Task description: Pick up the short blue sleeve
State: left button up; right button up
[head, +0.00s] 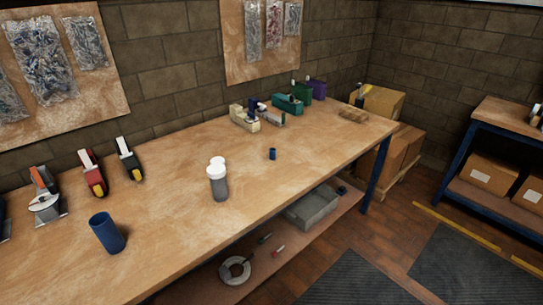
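A short blue sleeve (272,154) stands upright on the wooden workbench (188,174), right of the bench's middle, with clear wood around it. A larger, taller blue cylinder (107,233) stands near the bench's front left. Neither of my grippers shows in the head view.
Red and black tape dispensers (93,173) and a grey one are at the left. Several coloured boxes (288,103) line the back right. A grey bin (312,210) sits on the lower shelf.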

aim_at(273, 154)
jog(key=z, duration=0.6)
jog(key=k, duration=0.75)
jog(key=z, duration=0.9)
jog(key=k, duration=0.55)
jog(key=z, duration=0.4)
jog(key=i, duration=1.85)
jog(key=u, duration=0.45)
jog(key=i, duration=2.05)
jog(key=u, duration=1.05)
jog(key=i, duration=1)
jog(key=u, duration=1.85)
jog(key=i, duration=0.75)
jog(key=u, duration=0.55)
